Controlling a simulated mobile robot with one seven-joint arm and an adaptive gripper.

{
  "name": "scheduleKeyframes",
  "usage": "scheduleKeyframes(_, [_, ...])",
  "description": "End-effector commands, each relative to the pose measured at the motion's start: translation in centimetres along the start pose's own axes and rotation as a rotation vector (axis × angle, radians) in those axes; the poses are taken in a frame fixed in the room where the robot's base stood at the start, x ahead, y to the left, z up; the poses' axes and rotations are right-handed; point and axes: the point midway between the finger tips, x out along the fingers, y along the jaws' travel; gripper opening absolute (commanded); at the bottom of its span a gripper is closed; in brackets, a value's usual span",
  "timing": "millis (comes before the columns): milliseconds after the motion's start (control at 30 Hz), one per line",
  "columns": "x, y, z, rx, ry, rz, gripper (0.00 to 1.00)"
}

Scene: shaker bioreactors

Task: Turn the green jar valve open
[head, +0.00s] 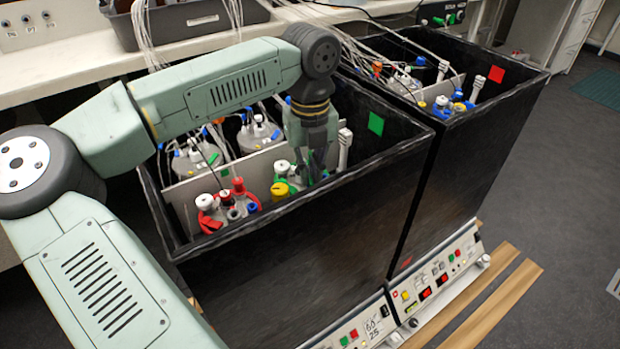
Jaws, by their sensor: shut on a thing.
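The green jar (294,184), with green fittings around its top, a white cap and a yellow cap (280,190), stands in the near black box, right of the divider's front end. My gripper (318,172) reaches down from above onto the right side of this jar's top. It is shut on the valve there. The valve is mostly hidden behind the fingers, so its angle cannot be told.
A jar with a red ring (212,222) stands close on the left. Other jars with tubes (195,157) stand behind a pale divider (190,190). The near box's black wall (330,225) rises around them. A second black box (480,150) stands right.

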Motion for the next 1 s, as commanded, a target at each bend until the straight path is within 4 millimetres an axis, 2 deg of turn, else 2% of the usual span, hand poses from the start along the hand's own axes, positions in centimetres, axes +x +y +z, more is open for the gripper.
scheduleKeyframes(300, [0.02, 0.00, 0.04, -0.095, -0.001, -0.001, 0.00])
scheduleKeyframes(767, [-0.05, 0.02, 0.03, -0.107, 0.000, 0.000, 0.00])
scheduleKeyframes(800, [-0.05, 0.03, 0.03, -0.107, 0.000, 0.000, 0.09])
scheduleKeyframes(1000, [-0.03, 0.02, 0.02, -0.106, 0.000, 0.000, 0.23])
